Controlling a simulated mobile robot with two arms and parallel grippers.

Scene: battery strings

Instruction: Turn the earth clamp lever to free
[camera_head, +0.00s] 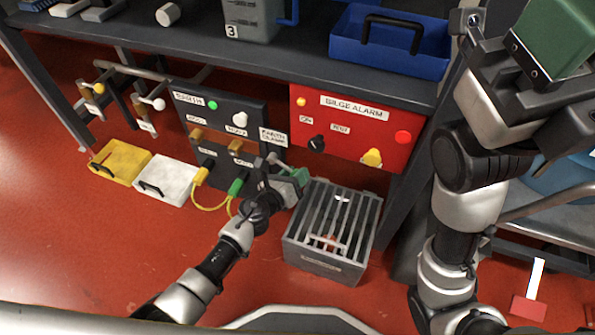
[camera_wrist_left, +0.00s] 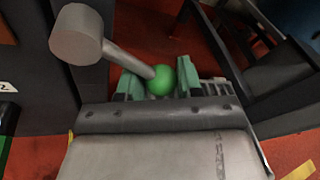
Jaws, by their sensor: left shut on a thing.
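The earth clamp lever shows in the left wrist view as a grey metal rod (camera_wrist_left: 128,58) running from a thick round hub (camera_wrist_left: 76,36) to a green ball (camera_wrist_left: 161,78). My left gripper (camera_wrist_left: 157,88) has its green fingers on both sides of the ball and is shut on it. My right gripper (camera_head: 560,38) is raised at the upper right, partly cut off by the frame.
A grey slatted crate (camera_head: 294,245) stands close right of the left gripper. A red BILGE ALARM panel (camera_head: 350,112) is above it. Yellow-green cables (camera_head: 205,208) hang left of the gripper. Yellow (camera_head: 120,160) and white (camera_head: 166,180) boxes stand further left.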

